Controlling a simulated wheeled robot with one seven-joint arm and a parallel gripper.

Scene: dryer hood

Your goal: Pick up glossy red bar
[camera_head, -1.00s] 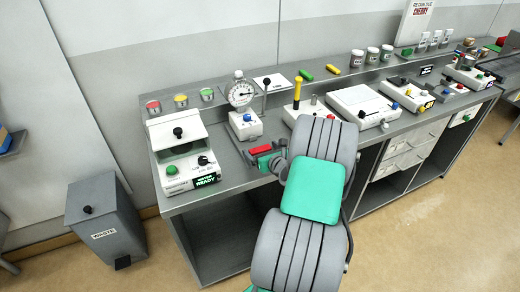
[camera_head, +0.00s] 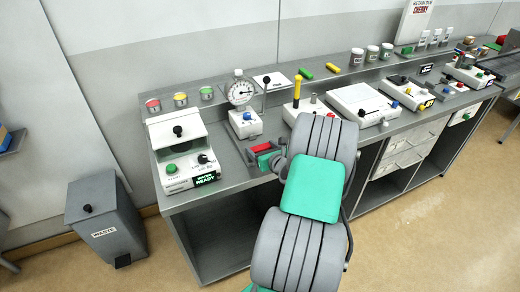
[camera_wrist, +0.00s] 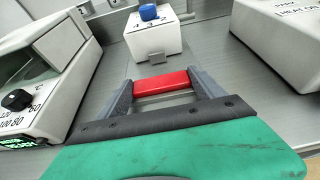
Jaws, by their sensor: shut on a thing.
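The glossy red bar (camera_wrist: 162,93) lies crosswise between the two fingers of my gripper (camera_wrist: 165,95) in the wrist view. My gripper is shut on it. In the head view the red bar (camera_head: 262,147) shows at the end of my arm, low over the counter in front of the white dial gauge unit. My gripper (camera_head: 264,154) partly hides it there. I cannot tell whether the bar still touches the counter.
The dial gauge unit (camera_head: 245,122) with a blue knob stands just behind the bar. A white hooded box (camera_head: 184,155) with a lit green display is on the left. Green (camera_head: 305,74) and yellow (camera_head: 333,68) bars lie on the back shelf. A grey waste bin (camera_head: 105,220) stands on the floor.

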